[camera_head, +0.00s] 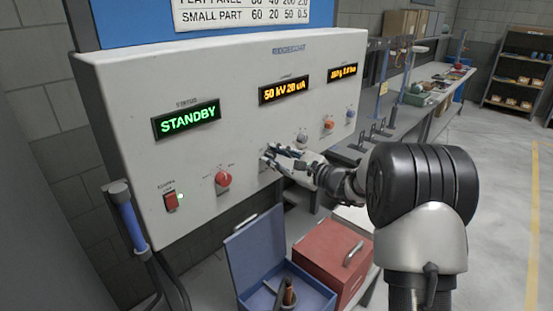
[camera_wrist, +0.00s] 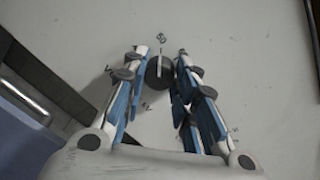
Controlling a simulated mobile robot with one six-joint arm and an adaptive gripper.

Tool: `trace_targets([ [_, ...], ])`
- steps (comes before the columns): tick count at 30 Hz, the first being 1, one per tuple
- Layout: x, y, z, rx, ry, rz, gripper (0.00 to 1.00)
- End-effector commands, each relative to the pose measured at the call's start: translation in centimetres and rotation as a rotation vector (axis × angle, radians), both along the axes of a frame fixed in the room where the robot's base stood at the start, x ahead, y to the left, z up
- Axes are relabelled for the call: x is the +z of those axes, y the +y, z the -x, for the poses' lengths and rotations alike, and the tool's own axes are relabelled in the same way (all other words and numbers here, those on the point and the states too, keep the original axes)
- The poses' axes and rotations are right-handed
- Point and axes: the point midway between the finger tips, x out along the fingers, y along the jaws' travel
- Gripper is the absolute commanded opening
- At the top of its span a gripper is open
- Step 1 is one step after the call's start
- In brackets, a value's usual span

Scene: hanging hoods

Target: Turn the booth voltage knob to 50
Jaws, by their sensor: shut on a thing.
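The voltage knob (camera_wrist: 159,72) is dark and round with a white pointer line. In the wrist view the line points up towards a small number that looks like 50 but is blurred. My gripper (camera_wrist: 165,62) has its blue-padded fingers on both sides of the knob and is shut on it. In the head view my gripper (camera_head: 268,158) reaches the front of the pale control panel (camera_head: 130,105) and hides most of the knob. The amber display (camera_head: 284,90) above reads 50 kV 20 uA.
A green display (camera_head: 187,119) reads STANDBY. A red knob (camera_head: 223,179) and a red switch (camera_head: 171,202) sit left of my gripper; grey (camera_head: 302,137), orange (camera_head: 328,125) and blue (camera_head: 350,114) knobs sit right. An open blue box (camera_head: 300,300) and a red toolbox (camera_head: 325,255) stand below.

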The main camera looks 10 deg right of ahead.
Motion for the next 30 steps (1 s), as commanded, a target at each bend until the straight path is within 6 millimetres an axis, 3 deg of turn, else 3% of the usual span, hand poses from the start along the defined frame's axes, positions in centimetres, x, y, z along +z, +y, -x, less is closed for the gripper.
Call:
trace_targets([
  [2,0.1,0.0,0.0,0.001,-0.002,-0.001,0.02],
  [3,0.1,0.0,0.0,0.0,-0.002,-0.001,0.27],
  [12,0.0,0.0,0.0,0.0,0.0,-0.002,0.47],
  [23,0.0,-0.2,0.2,-0.001,0.0,-0.001,0.47],
  [30,0.2,-2.5,2.9,-0.006,0.0,-0.002,0.47],
])
